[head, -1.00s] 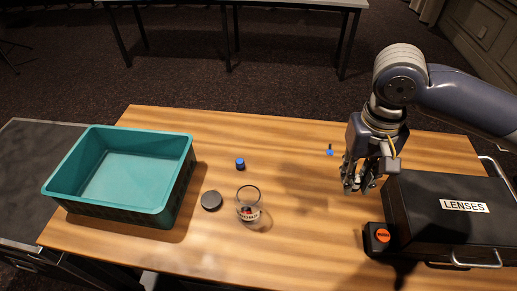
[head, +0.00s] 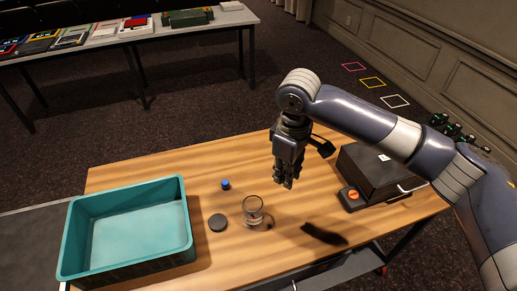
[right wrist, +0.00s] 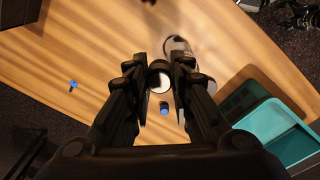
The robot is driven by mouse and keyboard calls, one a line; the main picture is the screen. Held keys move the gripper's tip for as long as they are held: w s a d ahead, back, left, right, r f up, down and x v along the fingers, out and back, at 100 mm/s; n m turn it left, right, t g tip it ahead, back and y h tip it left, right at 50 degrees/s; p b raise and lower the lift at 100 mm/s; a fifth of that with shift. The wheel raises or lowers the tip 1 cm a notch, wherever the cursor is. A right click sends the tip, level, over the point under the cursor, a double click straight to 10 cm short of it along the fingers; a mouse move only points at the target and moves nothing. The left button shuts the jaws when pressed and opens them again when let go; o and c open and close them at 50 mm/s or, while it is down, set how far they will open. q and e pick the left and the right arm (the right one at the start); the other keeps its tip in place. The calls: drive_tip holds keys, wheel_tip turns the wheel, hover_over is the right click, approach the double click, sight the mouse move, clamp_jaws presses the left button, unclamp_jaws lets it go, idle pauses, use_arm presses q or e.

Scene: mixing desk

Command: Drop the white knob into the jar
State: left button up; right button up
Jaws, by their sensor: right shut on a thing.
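The clear glass jar (head: 253,211) stands upright on the wooden table, with something dark and red on its lower part. It also shows in the right wrist view (right wrist: 178,45), partly behind a finger. My right gripper (head: 284,182) is above the table, to the right of the jar and apart from it in the head view. In the right wrist view its fingers (right wrist: 160,75) are shut on a pale round thing, which I take for the white knob (right wrist: 160,84). The fingers hide the knob in the head view. My left gripper is not in view.
A teal bin (head: 188,235) stands at the left. A black case (head: 367,177) and an orange-buttoned box (head: 351,197) are at the right.

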use_arm(q)
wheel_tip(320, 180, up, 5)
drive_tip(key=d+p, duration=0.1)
drive_tip(key=p, duration=0.3)
use_arm(e)
drive_tip(key=w+a+r+n, duration=0.1)
drive_tip(key=w+a+n, duration=0.1)
drive_tip(key=a+n, duration=0.35)
use_arm(q)
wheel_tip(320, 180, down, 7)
drive_tip(key=b, duration=0.7)
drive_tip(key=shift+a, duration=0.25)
use_arm(e)
wheel_tip(320, 180, down, 6)
drive_tip(key=a, duration=0.1)
drive_tip(key=shift+s+a+f+n, duration=0.15)
drive_tip(key=shift+s+a+n, duration=0.1)
drive_tip(key=shift+n, duration=0.1)
drive_tip(key=o, duration=0.8)
drive_tip(key=shift+o, duration=0.3)
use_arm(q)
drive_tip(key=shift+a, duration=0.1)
